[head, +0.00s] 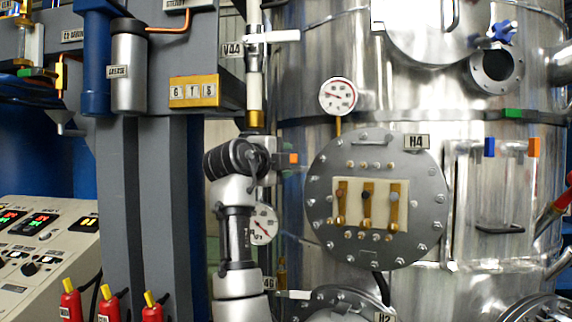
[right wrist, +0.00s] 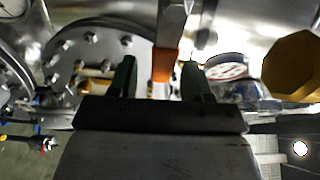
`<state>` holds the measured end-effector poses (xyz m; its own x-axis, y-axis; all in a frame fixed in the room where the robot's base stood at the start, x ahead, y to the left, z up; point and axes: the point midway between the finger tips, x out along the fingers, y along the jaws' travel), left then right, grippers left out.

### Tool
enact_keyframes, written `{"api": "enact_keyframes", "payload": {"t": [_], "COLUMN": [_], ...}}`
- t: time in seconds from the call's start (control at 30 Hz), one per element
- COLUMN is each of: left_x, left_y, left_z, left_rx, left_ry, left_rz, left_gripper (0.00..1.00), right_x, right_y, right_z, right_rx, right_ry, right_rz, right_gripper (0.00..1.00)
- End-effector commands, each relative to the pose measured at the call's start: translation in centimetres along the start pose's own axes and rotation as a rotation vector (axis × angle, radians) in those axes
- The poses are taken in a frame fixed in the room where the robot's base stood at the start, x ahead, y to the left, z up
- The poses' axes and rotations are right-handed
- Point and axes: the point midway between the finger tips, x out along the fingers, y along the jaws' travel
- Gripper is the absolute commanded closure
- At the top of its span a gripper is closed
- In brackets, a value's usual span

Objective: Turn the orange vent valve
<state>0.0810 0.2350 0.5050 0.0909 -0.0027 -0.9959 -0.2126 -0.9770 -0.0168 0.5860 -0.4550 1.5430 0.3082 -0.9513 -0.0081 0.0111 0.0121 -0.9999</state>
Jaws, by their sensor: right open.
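My right gripper (head: 281,160) is at the middle of the head view, its arm rising from below, in front of the steel vessel. A small orange piece (head: 294,159) shows just beyond its fingertips. In the right wrist view, the two dark fingers of my right gripper (right wrist: 160,70) stand apart, with an orange handle end (right wrist: 165,65) on a metal bar between them. I cannot tell whether either finger touches it. Another orange block (head: 533,148) sits on a handle at the far right. My left gripper is out of view.
A pressure gauge (head: 338,96) and round flange H4 (head: 430,220) are right of my gripper. A vertical pipe (head: 255,85) with a white lever runs above it. A second gauge (head: 263,224) is just below. A control panel (head: 40,255) stands lower left.

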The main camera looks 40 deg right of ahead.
Motion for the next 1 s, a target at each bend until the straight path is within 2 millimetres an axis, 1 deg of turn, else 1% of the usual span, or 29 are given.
{"api": "enact_keyframes", "payload": {"t": [0.03,0.2,0.3,0.4,0.5,0.6,1.0], "left_x": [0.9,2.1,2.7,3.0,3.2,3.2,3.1], "left_y": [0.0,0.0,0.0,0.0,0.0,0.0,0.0], "left_z": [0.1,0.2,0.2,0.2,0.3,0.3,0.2], "left_rx": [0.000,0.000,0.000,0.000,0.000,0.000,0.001], "left_ry": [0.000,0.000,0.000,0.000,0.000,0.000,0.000], "left_rz": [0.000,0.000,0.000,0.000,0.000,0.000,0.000], "left_gripper": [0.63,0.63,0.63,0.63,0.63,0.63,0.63], "right_x": [-1.1,-4.7,-6.5,-7.8,-8.6,-8.9,-8.9], "right_y": [0.4,0.4,0.4,0.3,0.2,0.2,0.1], "right_z": [0.1,0.1,0.1,0.1,0.0,0.0,0.0], "right_rx": [0.002,0.002,0.003,0.002,0.001,0.001,0.001], "right_ry": [-0.005,-0.004,-0.004,-0.003,-0.002,-0.001,-0.001], "right_rz": [-0.001,0.000,0.002,0.001,0.003,0.003,0.003], "right_gripper": [0.51,0.51,0.51,0.51,0.51,0.51,0.51]}}
